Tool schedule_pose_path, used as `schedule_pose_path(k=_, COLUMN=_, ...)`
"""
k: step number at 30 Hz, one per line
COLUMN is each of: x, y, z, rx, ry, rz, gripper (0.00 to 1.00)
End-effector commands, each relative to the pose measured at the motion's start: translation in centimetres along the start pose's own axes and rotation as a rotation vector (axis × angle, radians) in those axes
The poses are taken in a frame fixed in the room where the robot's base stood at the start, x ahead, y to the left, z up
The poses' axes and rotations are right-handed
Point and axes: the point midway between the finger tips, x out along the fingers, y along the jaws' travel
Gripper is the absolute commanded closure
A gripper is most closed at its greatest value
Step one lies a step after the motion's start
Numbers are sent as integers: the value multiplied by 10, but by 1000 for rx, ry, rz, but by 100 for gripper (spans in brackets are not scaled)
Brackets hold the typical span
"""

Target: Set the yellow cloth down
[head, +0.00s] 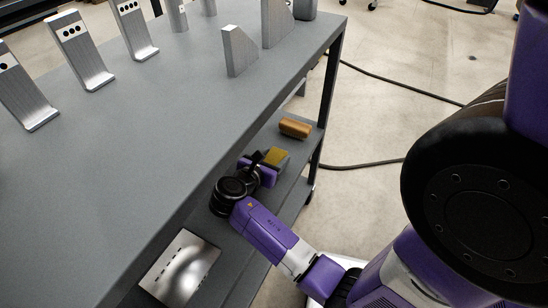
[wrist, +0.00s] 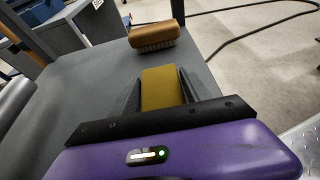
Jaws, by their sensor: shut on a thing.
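The yellow cloth (wrist: 162,88) is a small mustard-yellow block shape between the two dark fingers of my gripper (wrist: 160,90) in the wrist view. My gripper is shut on it. In the head view the yellow cloth (head: 275,156) shows at the end of my gripper (head: 270,162), over the lower shelf (head: 232,242) of the grey table. I cannot tell whether the cloth touches the shelf. The fingers hide its side faces.
A wooden brush (head: 295,128) lies on the lower shelf beyond the cloth; it also shows in the wrist view (wrist: 154,37). A metal plate (head: 180,268) lies nearer on the shelf. The tabletop (head: 180,110) overhangs the shelf and carries several metal brackets. A table leg (head: 332,75) stands at the corner.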

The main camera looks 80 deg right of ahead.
Motion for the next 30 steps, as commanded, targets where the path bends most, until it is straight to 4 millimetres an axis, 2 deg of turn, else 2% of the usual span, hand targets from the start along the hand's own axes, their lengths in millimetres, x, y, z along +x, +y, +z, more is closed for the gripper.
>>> schedule_pose_path(k=1, x=0, y=0, z=0, rx=0, ry=0, rz=0, gripper=40)
schedule_pose_path(k=4, x=0, y=0, z=0, rx=0, ry=0, rz=0, gripper=23)
schedule_pose_path(k=14, x=0, y=0, z=0, rx=0, ry=0, rz=0, gripper=23)
schedule_pose_path(k=17, x=-7, y=0, z=2, rx=-2, ry=0, rz=2, gripper=23)
schedule_pose_path(k=20, x=-22, y=1, z=4, rx=-2, ry=1, rz=4, gripper=23)
schedule_pose_path(k=30, x=-91, y=1, z=4, rx=-1, ry=0, rz=5, gripper=23)
